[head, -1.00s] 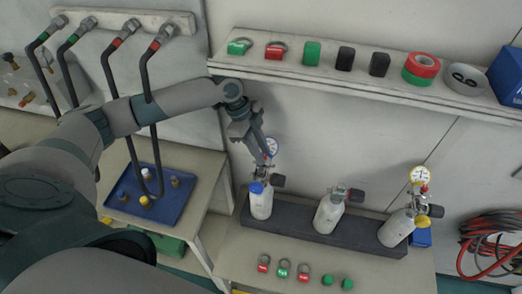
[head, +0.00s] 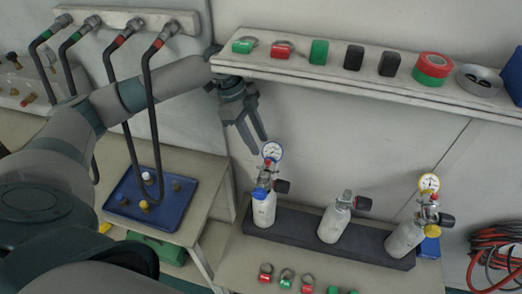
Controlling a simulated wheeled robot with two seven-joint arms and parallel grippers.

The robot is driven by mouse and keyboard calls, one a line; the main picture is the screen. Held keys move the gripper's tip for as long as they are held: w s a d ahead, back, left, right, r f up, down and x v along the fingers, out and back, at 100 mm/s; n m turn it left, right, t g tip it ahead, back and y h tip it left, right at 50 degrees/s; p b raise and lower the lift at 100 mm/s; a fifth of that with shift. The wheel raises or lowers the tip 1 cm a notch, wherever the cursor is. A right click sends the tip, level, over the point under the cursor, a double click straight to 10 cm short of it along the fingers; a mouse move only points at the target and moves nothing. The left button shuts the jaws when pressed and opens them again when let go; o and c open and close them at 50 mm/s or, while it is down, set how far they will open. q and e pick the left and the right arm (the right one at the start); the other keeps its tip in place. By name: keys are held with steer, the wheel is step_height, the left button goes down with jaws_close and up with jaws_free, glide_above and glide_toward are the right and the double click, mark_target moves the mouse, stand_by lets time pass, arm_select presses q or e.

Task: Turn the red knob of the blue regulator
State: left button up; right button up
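The blue regulator (head: 263,183) sits on top of the left cylinder (head: 264,211), with a blue-rimmed gauge (head: 273,151) above it. A small red part, seemingly the red knob (head: 267,164), shows just below the gauge; it is too small to make out well. My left gripper (head: 247,142) is above and slightly left of the gauge, under the shelf. Its fingers point down, are spread apart and hold nothing. They look clear of the regulator. My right gripper is not in view.
A middle cylinder (head: 334,222) and a right cylinder with a yellow gauge (head: 429,183) stand in the same dark rack (head: 290,232). The shelf (head: 330,76) with tapes and tags overhangs behind. A blue tray (head: 172,221) with small fittings lies at left. Hoses hang near my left arm.

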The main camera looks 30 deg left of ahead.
arm_select(q)
steer(key=shift+a+r, duration=0.1)
steer(key=shift+r, duration=0.3)
steer(key=shift+s, duration=0.2)
stand_by(0.3)
